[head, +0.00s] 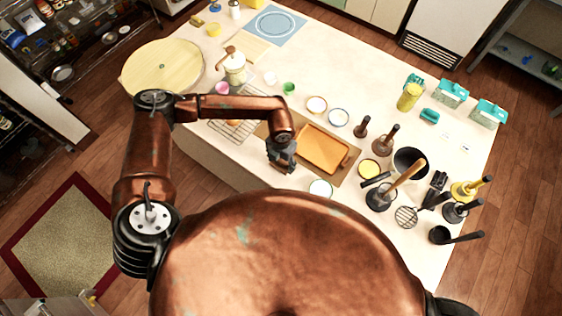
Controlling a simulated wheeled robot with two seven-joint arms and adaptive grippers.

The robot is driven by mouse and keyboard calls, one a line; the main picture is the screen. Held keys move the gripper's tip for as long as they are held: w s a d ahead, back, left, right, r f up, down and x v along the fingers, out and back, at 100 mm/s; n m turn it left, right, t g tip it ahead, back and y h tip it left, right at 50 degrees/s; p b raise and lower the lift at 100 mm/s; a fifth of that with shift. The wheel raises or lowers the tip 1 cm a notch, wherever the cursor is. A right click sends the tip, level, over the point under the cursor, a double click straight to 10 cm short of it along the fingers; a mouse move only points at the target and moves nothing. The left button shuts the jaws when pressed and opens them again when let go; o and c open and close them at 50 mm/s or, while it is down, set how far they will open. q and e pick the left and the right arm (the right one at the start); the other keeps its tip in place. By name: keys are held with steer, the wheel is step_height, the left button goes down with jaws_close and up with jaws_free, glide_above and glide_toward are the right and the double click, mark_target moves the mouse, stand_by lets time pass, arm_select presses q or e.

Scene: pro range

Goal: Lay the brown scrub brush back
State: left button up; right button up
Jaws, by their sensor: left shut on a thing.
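My left gripper (283,163) points down over the left part of a brown board or mat on the counter, just left of an orange tray (324,148). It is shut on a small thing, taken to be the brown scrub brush. The brush is mostly hidden by the gripper and too small to make out. I cannot tell whether it touches the surface below. My right gripper is not in view.
The pale counter (340,50) carries a white cup (320,188) in front of the tray. A wire rack (234,127), a canister (234,68) and a round wooden board (160,67) stand left.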

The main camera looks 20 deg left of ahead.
mark_target(280, 160)
arm_select(q)
steer(key=shift+f+b, duration=0.25)
steer(key=shift+b, duration=0.05)
steer(key=o, duration=1.1)
steer(key=shift+r, duration=0.1)
steer(key=shift+r+p, duration=0.1)
steer(key=shift+p, duration=0.3)
steer(key=r, duration=0.2)
steer(key=r+b, duration=0.1)
steer(key=r, duration=0.1)
steer(key=r+b, duration=0.1)
steer(key=r, duration=0.1)
steer(key=shift+w+a+r, duration=0.15)
steer(key=shift+a, duration=0.2)
steer(key=shift+r, duration=0.65)
